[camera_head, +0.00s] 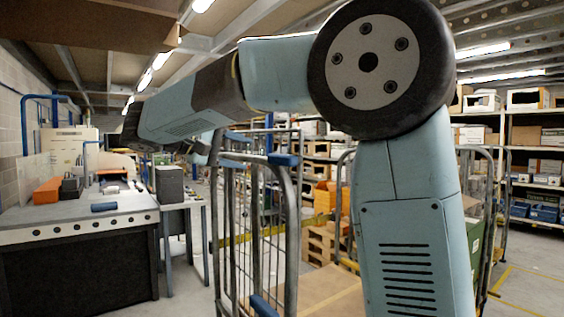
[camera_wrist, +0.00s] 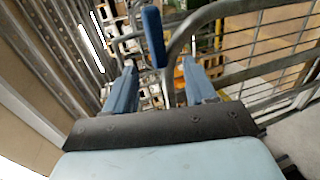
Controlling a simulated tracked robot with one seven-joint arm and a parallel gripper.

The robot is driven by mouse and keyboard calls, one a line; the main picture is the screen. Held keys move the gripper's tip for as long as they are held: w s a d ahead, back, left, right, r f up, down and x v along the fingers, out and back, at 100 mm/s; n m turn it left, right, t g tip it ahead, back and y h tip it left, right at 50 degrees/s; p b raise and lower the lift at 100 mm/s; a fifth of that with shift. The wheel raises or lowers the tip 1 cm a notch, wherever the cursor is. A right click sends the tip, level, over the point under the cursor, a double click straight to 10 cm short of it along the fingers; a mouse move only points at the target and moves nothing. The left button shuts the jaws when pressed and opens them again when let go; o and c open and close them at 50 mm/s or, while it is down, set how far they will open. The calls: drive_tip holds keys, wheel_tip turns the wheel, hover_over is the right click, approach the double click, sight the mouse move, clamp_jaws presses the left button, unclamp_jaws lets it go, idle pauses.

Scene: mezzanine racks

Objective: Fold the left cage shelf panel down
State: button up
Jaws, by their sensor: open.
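The roll cage (camera_head: 292,235) stands in front of me, with grey tube uprights and wire mesh on its left side. An upright barred panel (camera_head: 238,225) there, seemingly the left shelf panel, has a blue grip (camera_head: 284,160) at its top. Another blue piece (camera_head: 262,306) sits low down. My gripper (camera_wrist: 160,66) is open and empty in the wrist view. A blue grip (camera_wrist: 153,36) shows upright between and beyond its fingers, beside a curved grey tube (camera_wrist: 185,35); I cannot tell whether they touch. In the head view my arm mostly hides the gripper.
A workbench (camera_head: 75,222) with an orange box (camera_head: 47,190) stands at the left. A tan board (camera_head: 325,297) lies low in the cage. Stocked racks (camera_head: 535,165) line the right and back. Some floor (camera_head: 530,285) is clear at the lower right.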

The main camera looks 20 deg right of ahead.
sight(276, 160)
drive_tip(key=x, duration=1.3)
drive_tip(key=shift+w+r, duration=0.25)
drive_tip(key=shift+r, duration=0.1)
drive_tip(key=shift+c, duration=0.4)
drive_tip(key=shift+f, duration=0.1)
clamp_jaws()
